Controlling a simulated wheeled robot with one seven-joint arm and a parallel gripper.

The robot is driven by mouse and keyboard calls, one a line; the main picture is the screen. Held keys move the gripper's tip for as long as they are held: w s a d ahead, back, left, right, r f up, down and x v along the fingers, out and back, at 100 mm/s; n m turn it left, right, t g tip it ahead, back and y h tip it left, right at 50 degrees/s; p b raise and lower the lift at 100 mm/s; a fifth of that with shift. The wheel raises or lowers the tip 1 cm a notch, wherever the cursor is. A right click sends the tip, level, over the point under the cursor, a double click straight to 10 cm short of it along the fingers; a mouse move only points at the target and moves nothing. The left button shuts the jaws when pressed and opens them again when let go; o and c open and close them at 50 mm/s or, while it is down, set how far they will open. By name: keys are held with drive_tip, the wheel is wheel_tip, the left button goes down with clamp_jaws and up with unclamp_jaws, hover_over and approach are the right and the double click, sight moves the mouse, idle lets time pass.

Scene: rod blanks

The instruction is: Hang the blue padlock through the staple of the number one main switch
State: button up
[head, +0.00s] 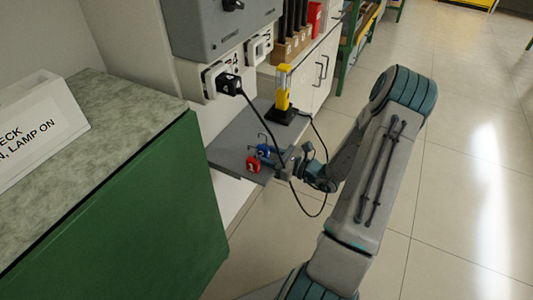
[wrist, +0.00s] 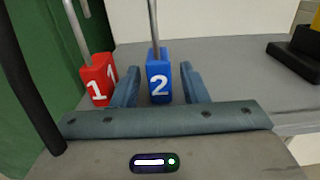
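The blue padlock (head: 262,150), marked 2, stands on the grey shelf with its long shackle upward. In the wrist view the blue padlock (wrist: 159,82) is between my two fingers, with a gap visible on each side. My gripper (head: 275,158) is open around it, low over the shelf. The red padlock (head: 253,164), marked 1, stands beside it; in the wrist view the red padlock (wrist: 98,84) is just outside my left finger. A grey switch box (head: 222,30) with a black knob is on the wall above. Its staple and number cannot be made out.
A yellow lamp (head: 283,90) stands on the shelf (head: 231,148) behind the padlocks. A black plug (head: 229,84) sits in a wall socket; black cable hangs near my gripper. A green cabinet (head: 130,230) stands at left. Floor at right is clear.

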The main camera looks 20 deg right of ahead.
sight(267, 147)
clamp_jaws()
drive_tip(key=shift+r, duration=0.1)
drive_tip(key=shift+r+p, duration=1.4)
drive_tip(key=shift+r, duration=0.05)
